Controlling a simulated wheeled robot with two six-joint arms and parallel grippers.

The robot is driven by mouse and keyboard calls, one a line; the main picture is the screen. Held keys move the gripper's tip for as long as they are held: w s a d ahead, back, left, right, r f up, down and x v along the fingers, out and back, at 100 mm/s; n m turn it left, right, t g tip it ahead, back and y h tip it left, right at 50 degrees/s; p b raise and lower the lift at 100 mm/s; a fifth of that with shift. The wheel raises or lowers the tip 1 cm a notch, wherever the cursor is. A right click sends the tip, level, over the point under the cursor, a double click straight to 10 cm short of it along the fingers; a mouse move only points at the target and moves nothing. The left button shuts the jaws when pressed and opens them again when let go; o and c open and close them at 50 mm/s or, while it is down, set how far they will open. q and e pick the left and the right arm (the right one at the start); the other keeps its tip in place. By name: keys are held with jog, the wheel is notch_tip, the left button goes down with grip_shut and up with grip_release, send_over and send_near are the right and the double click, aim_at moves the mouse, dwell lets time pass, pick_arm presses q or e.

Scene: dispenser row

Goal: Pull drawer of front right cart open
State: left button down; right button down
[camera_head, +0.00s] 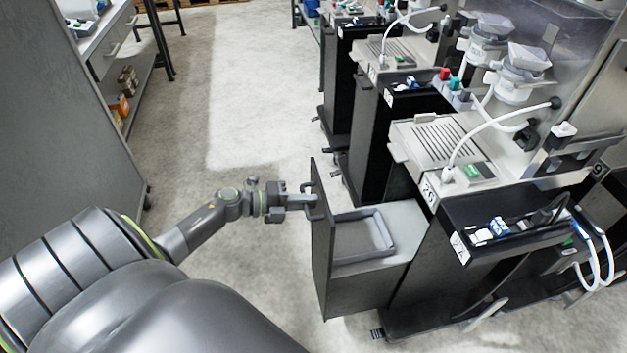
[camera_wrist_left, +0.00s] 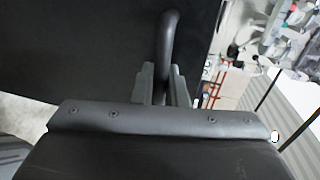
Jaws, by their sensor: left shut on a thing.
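The front right cart (camera_head: 432,268) is a black cabinet with a grey top and a "20" label. Its drawer (camera_head: 367,222) stands pulled out toward the left, with its dark front panel (camera_head: 322,245) apart from the cart body and a grey tray-like inset showing on top. My left gripper (camera_head: 305,201) is at the drawer's bar handle (camera_head: 314,199) and shut on it. In the left wrist view the two fingers (camera_wrist_left: 163,85) close around the dark curved handle (camera_wrist_left: 167,42), against the dark panel. My right gripper is not in view.
More black carts (camera_head: 376,125) stand in a row behind this one, with hoses and dispensers on top. A grey shelf unit (camera_head: 112,60) stands at the upper left. The pale floor (camera_head: 225,120) between is clear.

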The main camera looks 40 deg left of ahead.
pick_arm(q)
jog(key=shift+s+a, duration=0.15)
jog(key=shift+s, duration=0.05)
jog(key=c, duration=1.8)
grip_release()
jog(key=b+v, duration=0.2)
jog(key=v, duration=1.5)
jog(key=shift+a, duration=0.25)
jog(key=shift+s, duration=0.1)
